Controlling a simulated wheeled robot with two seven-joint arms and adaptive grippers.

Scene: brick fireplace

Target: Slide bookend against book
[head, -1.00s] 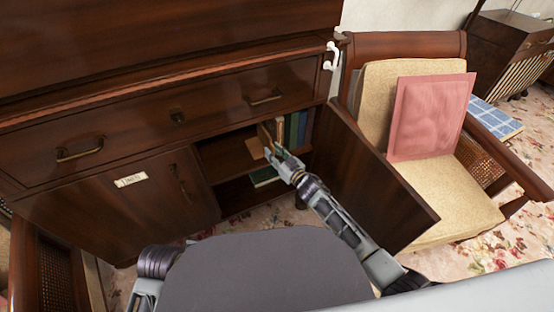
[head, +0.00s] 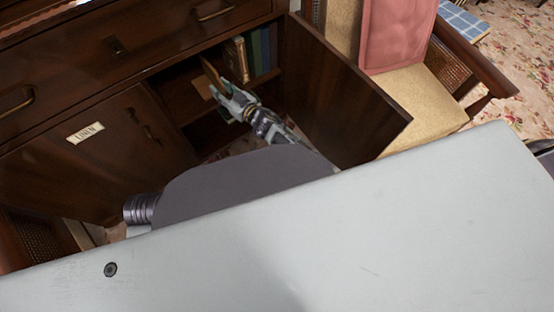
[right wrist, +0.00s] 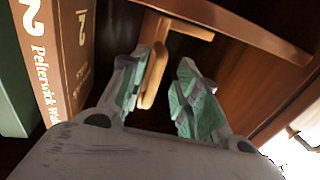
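The wooden bookend (head: 211,74) stands upright on the upper shelf of the open cabinet, left of the books. Its flat base also shows in the right wrist view (right wrist: 190,27). The brown book (head: 237,60) stands upright to the bookend's right. In the right wrist view the brown book (right wrist: 68,50) shows white lettering, and a dark gap separates it from the bookend. My right gripper (head: 231,97) is in front of the bookend. Its green-padded fingers (right wrist: 168,95) are apart, and the bookend's upright shows beyond the left finger; I cannot tell if they touch. My left gripper is out of view.
Green and blue books (head: 262,50) stand right of the brown book. The open cabinet door (head: 345,95) borders my right arm on the right. A closed door (head: 100,150) labelled LINEN is at left. An armchair (head: 400,100) with a pink cushion stands beyond the open door.

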